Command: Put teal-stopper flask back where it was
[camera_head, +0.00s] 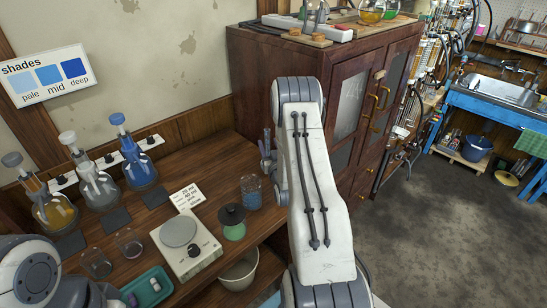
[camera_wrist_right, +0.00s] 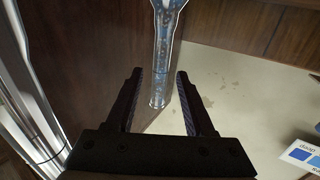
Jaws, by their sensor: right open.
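No stopper that I can call teal shows clearly. In the head view, three stoppered flasks stand along the wall: a grey-stopper flask with amber liquid (camera_head: 55,212), a white-stopper flask (camera_head: 98,190) and a blue-stopper flask (camera_head: 140,172). On the cabinet, flasks with amber (camera_head: 371,14) and green liquid (camera_head: 391,9) and a clear one (camera_head: 315,14) are cut off at the top. My right gripper (camera_wrist_right: 159,80) is open in the wrist view. A clear tube with blue inside (camera_wrist_right: 165,50) shows between its fingers, untouched as far as I can tell. My left gripper is out of frame.
The wooden cabinet (camera_head: 290,75) stands beside my right arm. The bench holds a scale (camera_head: 180,232), a dark-topped green item (camera_head: 233,222), a beaker of blue pieces (camera_head: 251,192), empty glasses (camera_head: 96,264), a teal tray (camera_head: 147,290) and dark square pads (camera_head: 117,220).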

